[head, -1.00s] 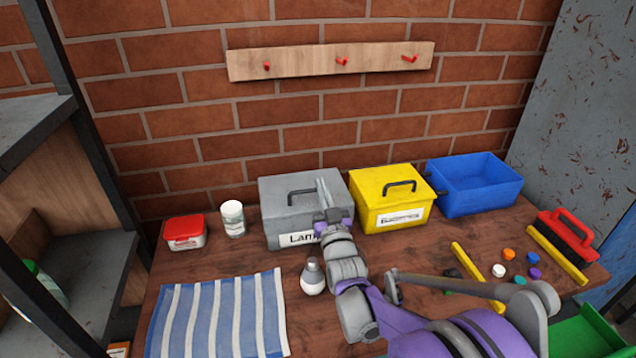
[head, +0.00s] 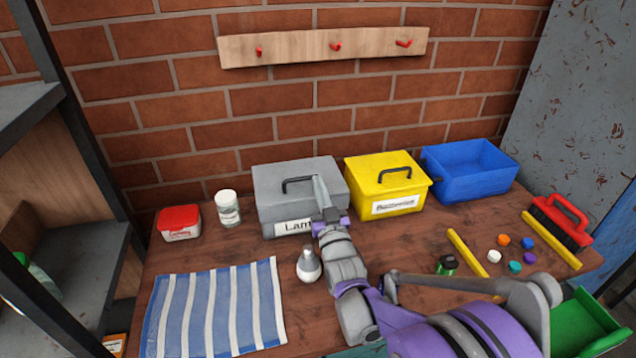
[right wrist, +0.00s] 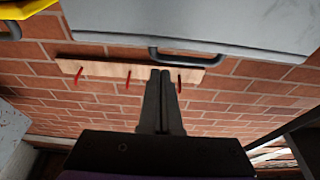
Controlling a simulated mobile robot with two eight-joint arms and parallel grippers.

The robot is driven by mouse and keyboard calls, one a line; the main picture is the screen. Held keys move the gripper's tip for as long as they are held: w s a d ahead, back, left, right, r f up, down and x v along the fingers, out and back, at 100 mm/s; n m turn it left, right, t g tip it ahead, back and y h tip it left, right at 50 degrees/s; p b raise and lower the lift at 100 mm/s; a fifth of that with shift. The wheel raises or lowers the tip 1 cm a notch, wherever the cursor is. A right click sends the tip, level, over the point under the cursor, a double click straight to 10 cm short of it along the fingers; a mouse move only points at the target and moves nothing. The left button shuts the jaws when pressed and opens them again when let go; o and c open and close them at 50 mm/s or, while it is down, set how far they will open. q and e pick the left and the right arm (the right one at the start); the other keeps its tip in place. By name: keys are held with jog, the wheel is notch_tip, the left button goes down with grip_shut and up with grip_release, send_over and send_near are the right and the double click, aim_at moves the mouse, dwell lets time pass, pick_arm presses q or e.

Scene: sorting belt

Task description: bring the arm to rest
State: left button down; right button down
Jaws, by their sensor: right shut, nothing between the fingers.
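My right gripper (head: 322,196) is shut and empty, held upright in front of the grey lidded box (head: 272,185), whose label is partly covered by my arm. In the right wrist view its closed fingers (right wrist: 161,85) show side by side, with the grey box (right wrist: 200,18) and its dark handle near the tips. I cannot tell whether the fingers touch the box. A light bulb (head: 308,266) stands on the table just left of my right arm. My left gripper is not in view.
A yellow lidded box (head: 388,184) and an open blue bin (head: 470,171) stand right of the grey box. A red-lidded tub (head: 179,223), white jar (head: 228,208) and striped cloth (head: 214,312) are left. Right are a brush (head: 562,222), yellow strips, coloured caps and a green tray (head: 583,325).

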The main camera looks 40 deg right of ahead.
jog(key=v, duration=0.9)
jog(key=shift+s+a, duration=0.2)
jog(key=shift+s, duration=0.15)
